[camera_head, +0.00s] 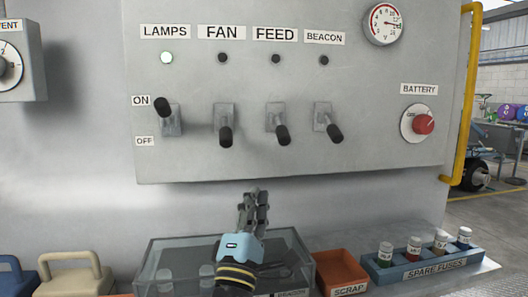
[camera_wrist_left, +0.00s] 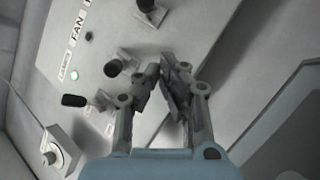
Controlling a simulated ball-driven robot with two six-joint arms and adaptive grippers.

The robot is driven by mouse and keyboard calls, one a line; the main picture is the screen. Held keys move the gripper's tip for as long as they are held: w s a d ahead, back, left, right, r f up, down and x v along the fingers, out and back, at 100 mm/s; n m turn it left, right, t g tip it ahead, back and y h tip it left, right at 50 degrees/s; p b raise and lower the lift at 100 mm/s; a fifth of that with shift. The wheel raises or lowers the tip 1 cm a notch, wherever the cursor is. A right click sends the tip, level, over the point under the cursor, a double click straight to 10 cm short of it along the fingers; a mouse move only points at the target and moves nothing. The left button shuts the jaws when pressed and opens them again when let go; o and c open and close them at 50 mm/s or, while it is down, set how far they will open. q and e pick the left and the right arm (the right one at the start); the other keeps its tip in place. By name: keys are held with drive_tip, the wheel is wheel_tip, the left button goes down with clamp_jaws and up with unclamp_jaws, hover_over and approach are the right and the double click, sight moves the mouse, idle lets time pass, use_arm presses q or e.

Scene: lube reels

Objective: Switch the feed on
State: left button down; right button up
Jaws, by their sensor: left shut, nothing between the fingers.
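The FEED switch (camera_head: 277,124) is on the grey panel, under the FEED label (camera_head: 275,34). Its black lever points down, on the OFF side, and the small indicator (camera_head: 276,59) above it is dark. My left gripper (camera_head: 254,198) is below the panel's lower edge in the head view, lower than the FEED lever and slightly left of it. Its fingers are shut and empty, apart from the levers. In the left wrist view the shut fingers (camera_wrist_left: 170,75) show close up, with several black levers beyond them. My right gripper is not in view.
The LAMPS lever (camera_head: 167,109) is up and its light (camera_head: 166,58) glows. The FAN lever (camera_head: 225,128) and BEACON lever (camera_head: 330,122) flank FEED, pointing down. A glass-walled bin (camera_head: 150,262), SCRAP tray (camera_head: 340,268) and SPARE FUSES rack (camera_head: 425,268) stand below.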

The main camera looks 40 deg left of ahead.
sight(281, 129)
use_arm(q)
drive_tip(key=a+n+y, duration=0.1)
drive_tip(key=s+n+g+y, duration=0.1)
drive_tip(key=n+y, duration=0.1)
drive_tip(key=shift+a+r+n, duration=0.2)
drive_tip(key=shift+a+n, duration=0.1)
drive_tip(key=shift+a, duration=0.1)
drive_tip(key=shift+r, duration=0.1)
drive_tip(key=w+a+r+p, duration=0.1)
drive_tip(key=w+r+p, duration=0.3)
drive_tip(key=w+r, duration=0.3)
drive_tip(key=shift+x, duration=0.8)
drive_tip(key=shift+w+d+f, duration=0.1)
